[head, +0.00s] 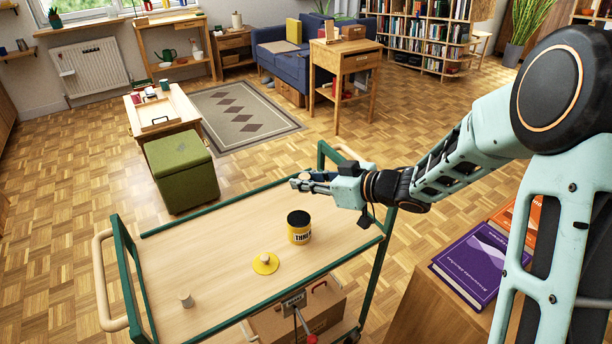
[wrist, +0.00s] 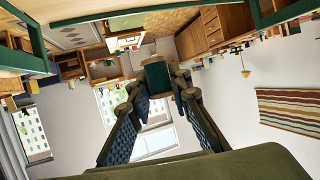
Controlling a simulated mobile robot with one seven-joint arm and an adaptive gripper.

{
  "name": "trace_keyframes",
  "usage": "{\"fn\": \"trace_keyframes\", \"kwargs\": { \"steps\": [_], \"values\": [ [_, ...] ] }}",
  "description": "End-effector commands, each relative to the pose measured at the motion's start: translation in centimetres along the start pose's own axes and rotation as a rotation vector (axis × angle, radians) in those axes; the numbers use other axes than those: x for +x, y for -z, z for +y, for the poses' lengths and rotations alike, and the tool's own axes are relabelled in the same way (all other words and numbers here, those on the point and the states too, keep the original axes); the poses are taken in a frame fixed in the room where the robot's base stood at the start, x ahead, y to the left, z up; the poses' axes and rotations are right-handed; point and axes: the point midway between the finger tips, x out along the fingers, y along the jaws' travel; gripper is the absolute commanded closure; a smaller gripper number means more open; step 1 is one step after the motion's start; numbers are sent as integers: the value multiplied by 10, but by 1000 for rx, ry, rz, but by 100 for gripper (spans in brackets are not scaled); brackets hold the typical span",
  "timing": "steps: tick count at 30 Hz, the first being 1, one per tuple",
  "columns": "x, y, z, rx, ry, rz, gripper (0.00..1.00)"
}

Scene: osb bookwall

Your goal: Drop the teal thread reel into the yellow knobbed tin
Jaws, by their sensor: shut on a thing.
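The yellow tin (head: 299,236), with dark lettering, stands upright on the cart top, and its top looks dark and open. A yellow lid (head: 262,268) with a pale knob lies on the cart in front of the tin, to its left. My gripper (head: 303,183) is above the cart's far side, beyond the tin and higher than it. It is shut on the teal reel (wrist: 157,77), seen between the fingertips in the wrist view. In the head view only a pale end of the reel (head: 305,176) shows clearly; the fingers hide the rest.
The wooden cart top (head: 210,250) has a green frame with upright ends. A small greyish reel or peg (head: 187,300) stands at its near left. A green pouf (head: 182,172) is beyond the cart. A purple book (head: 472,265) lies at right. Much of the cart top is clear.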

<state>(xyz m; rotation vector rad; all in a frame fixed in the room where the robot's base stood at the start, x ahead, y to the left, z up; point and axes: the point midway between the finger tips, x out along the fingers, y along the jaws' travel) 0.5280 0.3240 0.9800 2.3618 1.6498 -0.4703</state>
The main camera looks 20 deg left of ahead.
Motion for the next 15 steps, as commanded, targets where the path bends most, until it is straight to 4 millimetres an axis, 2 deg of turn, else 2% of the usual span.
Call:
{"fn": "trace_keyframes", "kwargs": {
  "steps": [15],
  "values": [
    [19, -46, 0, 0, -2, 0, 97]
  ]
}}
